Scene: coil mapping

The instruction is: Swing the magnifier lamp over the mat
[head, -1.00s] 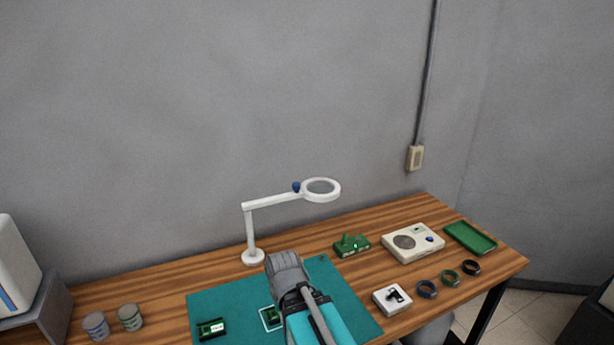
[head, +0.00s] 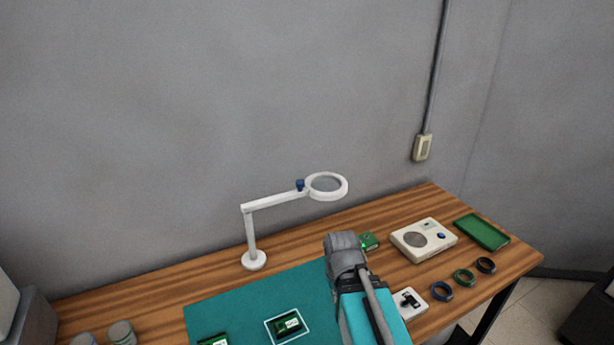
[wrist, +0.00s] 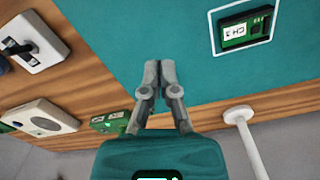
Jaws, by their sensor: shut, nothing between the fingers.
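The white magnifier lamp (head: 278,200) stands on a round base behind the mat. Its arm reaches right to a ring-shaped lens head (head: 327,186) with a blue knob (head: 300,185). The lens head is above the back of the bench, right of the mat's middle. The teal mat (head: 235,300) lies on the bench. My gripper (wrist: 160,72) is shut and empty above the mat's right part, apart from the lamp. In the wrist view the lamp post (wrist: 250,145) shows at the lower right. In the head view my arm hides the mat's right edge, and the fingertips are not visible.
A green board with a label (head: 289,325) lies in a white outline on the mat. A green device (head: 369,241), a beige box (head: 424,239), a white switch block (head: 411,300), several rings (head: 463,278) and a green tray (head: 481,232) stand right. Grey cups (head: 121,334) are left.

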